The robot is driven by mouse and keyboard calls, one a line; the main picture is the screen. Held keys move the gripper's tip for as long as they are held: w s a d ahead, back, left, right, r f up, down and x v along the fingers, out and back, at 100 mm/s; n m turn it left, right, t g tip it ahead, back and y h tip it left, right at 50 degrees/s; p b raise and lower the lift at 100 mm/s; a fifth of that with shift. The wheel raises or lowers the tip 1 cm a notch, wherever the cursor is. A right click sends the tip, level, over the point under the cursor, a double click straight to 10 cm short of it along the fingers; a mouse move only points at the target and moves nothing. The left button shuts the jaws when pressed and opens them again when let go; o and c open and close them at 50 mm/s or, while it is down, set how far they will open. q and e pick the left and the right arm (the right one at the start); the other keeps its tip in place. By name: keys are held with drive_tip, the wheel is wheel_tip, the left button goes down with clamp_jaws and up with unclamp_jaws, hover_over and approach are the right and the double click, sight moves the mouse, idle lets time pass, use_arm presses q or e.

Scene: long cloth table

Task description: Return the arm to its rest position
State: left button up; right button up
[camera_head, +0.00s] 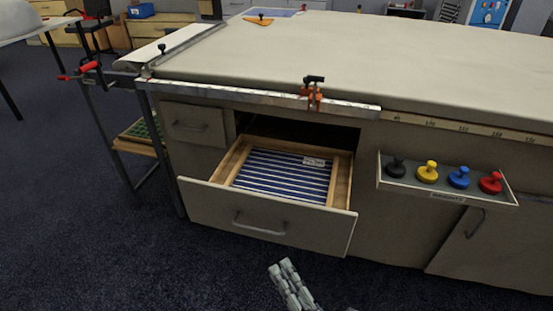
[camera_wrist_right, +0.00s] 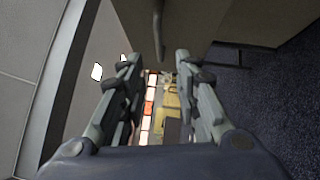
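My right gripper (camera_head: 281,267) is at the bottom of the head view, in front of the long table and apart from the open drawer (camera_head: 255,222). In the right wrist view my right gripper (camera_wrist_right: 156,60) has its two fingers apart, with nothing held between them. A curved grey bar (camera_wrist_right: 158,28), which looks like a handle, shows beyond the fingertips; I cannot tell which one it is. My left gripper is in neither view.
The drawer is pulled out and has a blue-striped liner. To its right, a small tray (camera_head: 394,184) holds black, yellow, blue and red knobbed weights. An orange clamp (camera_head: 314,95) sits on the table's (camera_head: 350,50) metal edge. Dark carpet (camera_head: 100,255) in front is clear.

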drive_tip(key=s+d+f+m+g+h, duration=0.1)
drive_tip(key=d+f+m+g+h, duration=0.3)
drive_tip(key=d+f+m, duration=0.5)
drive_tip(key=s+d+f+m+g+h, duration=0.1)
drive_tip(key=d+f+m+g+h, duration=0.5)
drive_tip(key=f, duration=0.5)
drive_tip(key=s+d+f+m+g+y+p, duration=0.1)
drive_tip(key=s+f+m+g+p, duration=0.25)
drive_tip(key=s+f, duration=0.35)
drive_tip(key=s+d+f+m+g+p, duration=0.15)
drive_tip(key=s+f+m+p, duration=0.3)
drive_tip(key=s, duration=0.55)
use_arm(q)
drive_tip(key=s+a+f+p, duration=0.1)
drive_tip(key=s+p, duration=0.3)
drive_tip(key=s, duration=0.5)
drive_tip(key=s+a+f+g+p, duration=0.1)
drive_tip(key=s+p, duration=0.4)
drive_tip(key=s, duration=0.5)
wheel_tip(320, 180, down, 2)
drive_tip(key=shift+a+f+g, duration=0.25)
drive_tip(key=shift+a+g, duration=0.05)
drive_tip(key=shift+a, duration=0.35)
use_arm(e)
drive_tip(key=s+d+f+g, duration=0.1)
drive_tip(key=s+d, duration=0.1)
drive_tip(key=s, duration=1.2)
drive_tip(key=shift+d+f, duration=0.25)
drive_tip(key=shift+f, duration=0.05)
